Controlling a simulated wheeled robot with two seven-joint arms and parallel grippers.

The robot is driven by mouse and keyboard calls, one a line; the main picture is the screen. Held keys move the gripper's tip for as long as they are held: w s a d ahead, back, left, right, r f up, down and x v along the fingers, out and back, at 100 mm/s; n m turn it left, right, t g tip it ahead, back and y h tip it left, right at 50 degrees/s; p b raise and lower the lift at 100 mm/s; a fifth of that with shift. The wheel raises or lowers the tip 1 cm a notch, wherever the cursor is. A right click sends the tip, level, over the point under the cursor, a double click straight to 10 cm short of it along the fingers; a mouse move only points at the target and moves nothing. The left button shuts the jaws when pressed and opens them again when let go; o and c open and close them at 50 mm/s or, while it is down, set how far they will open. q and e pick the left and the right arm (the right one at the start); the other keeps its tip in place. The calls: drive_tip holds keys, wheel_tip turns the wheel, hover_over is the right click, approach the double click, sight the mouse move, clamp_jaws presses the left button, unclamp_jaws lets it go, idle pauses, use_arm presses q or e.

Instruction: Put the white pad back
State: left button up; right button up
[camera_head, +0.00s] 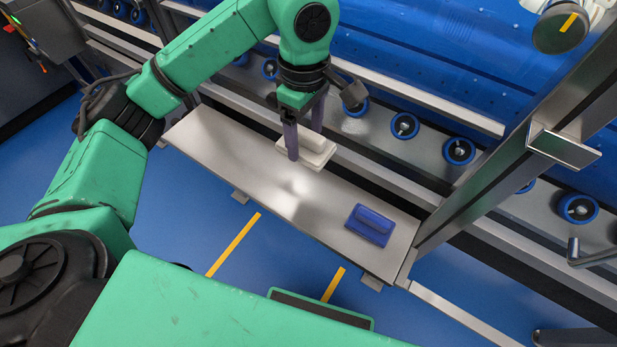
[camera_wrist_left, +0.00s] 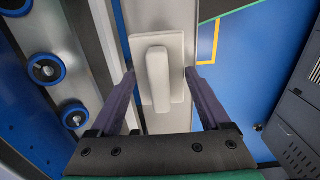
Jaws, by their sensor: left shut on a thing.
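The white pad (camera_head: 318,146) is a pale block with a raised grip on top. In the left wrist view the pad (camera_wrist_left: 159,75) lies between the two fingers (camera_wrist_left: 160,78). I cannot tell whether the pad touches the shelf or is just above it. My right gripper is out of view.
A blue pad (camera_head: 370,225) lies near the shelf's right end. A metal post (camera_head: 455,210) rises just beyond that end. Behind the shelf runs a rail with several blue rollers (camera_head: 404,126). The shelf between the two pads and its left part are bare.

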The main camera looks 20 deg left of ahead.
sight(305, 145)
use_arm(q)
drive_tip(key=f, duration=0.5)
drive_tip(key=shift+s+f, duration=0.4)
wheel_tip(305, 145, down, 10)
drive_tip(key=shift+w+p, duration=0.15)
drive_tip(key=shift+p, duration=0.25)
drive_tip(key=shift+f, duration=0.1)
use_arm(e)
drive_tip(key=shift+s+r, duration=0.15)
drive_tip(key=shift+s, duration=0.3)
use_arm(q)
drive_tip(key=o, duration=1)
wheel_tip(305, 145, up, 12)
drive_tip(key=shift+r, duration=0.1)
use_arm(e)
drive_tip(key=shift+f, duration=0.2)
